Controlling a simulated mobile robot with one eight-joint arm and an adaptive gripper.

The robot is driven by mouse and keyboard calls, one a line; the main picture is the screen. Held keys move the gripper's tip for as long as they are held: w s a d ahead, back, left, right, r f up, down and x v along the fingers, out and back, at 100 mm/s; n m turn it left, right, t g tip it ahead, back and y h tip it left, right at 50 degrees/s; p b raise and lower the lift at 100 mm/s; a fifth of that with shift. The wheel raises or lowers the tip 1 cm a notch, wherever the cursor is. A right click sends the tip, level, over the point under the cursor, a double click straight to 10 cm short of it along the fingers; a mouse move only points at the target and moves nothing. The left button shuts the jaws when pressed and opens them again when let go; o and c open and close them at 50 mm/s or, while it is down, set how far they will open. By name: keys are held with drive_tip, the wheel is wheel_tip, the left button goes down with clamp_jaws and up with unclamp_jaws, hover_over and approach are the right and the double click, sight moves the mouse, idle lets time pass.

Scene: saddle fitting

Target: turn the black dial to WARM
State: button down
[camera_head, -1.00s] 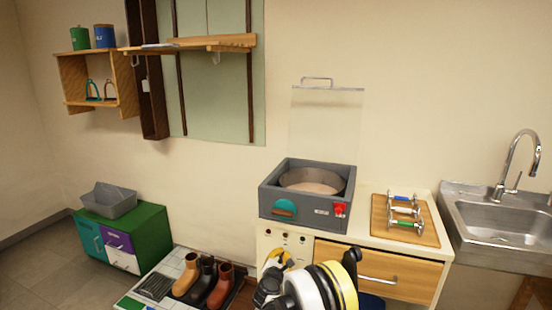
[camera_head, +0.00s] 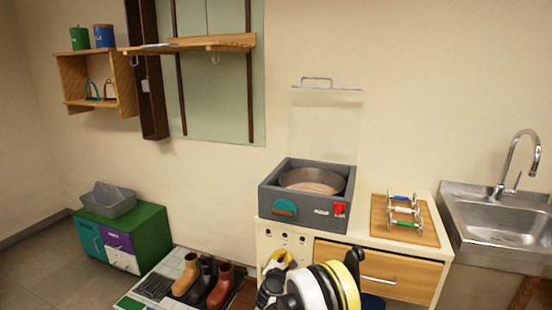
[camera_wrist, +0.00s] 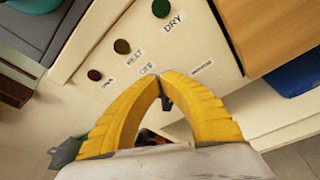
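The white control panel (camera_head: 289,242) is on the front of the cabinet below the grey box. In the wrist view it carries a green knob (camera_wrist: 161,8) near DRY, a brown knob (camera_wrist: 122,46) near REST and a dark red knob (camera_wrist: 94,75). Other small labels are too blurred to read surely. My gripper (camera_wrist: 160,79) has yellow fingers drawn together at the panel. A small black piece, apparently the black dial (camera_wrist: 166,103), shows between them near the tips; the fingers hide most of it. My gripper (camera_head: 284,256) also shows low in the head view.
A wooden drawer (camera_head: 385,272) with a metal handle is right of the panel. The grey box (camera_head: 305,197) with a teal knob stands on the cabinet. Boots (camera_head: 205,280) stand on the floor to the left. A sink (camera_head: 497,220) is at the right.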

drive_tip(key=shift+s+d+f, duration=0.3)
drive_tip(key=shift+d+f, duration=0.2)
drive_tip(key=shift+d, duration=0.25)
drive_tip(key=shift+d+f, duration=0.1)
drive_tip(key=shift+f, duration=0.1)
idle(0.3)
drive_tip(key=shift+s+d, duration=0.1)
drive_tip(key=shift+s+d+r, duration=0.1)
drive_tip(key=shift+d+r, duration=0.1)
drive_tip(key=v, duration=0.4)
drive_tip(key=f+v, duration=0.1)
drive_tip(key=shift+s+a, duration=0.4)
drive_tip(key=shift+a, duration=0.05)
